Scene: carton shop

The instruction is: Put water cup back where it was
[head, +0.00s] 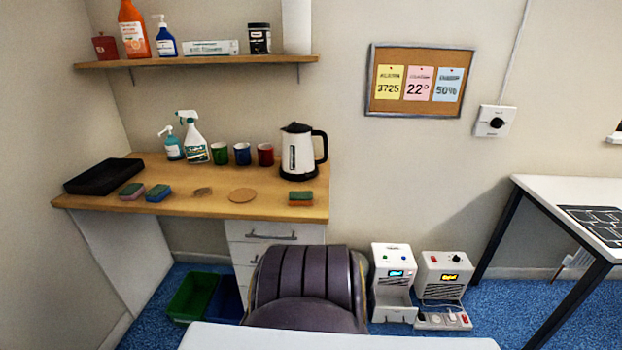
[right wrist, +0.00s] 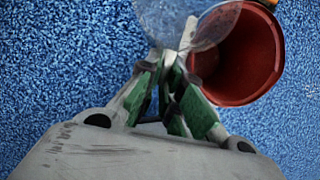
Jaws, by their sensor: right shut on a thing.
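In the right wrist view my right gripper (right wrist: 172,62), with green-padded fingers, is shut on a clear, greyish round thing (right wrist: 165,20). It looks like a transparent cup, cut off by the top edge; whether it holds water I cannot tell. The cup overlaps the left rim of a red round open container (right wrist: 248,62). Blue carpet shows behind both. Neither gripper shows in the head view. There, a green cup (head: 219,153), a blue cup (head: 242,153) and a red cup (head: 265,154) stand in a row on the wooden desk (head: 218,205).
A kettle (head: 298,152) stands right of the cups, spray bottles (head: 194,140) left. A black tray (head: 103,177), sponges (head: 158,193) and a round cork mat (head: 242,195) lie on the desk. A dark padded chair-like thing (head: 305,280) stands before it. A white table (head: 560,195) is at right.

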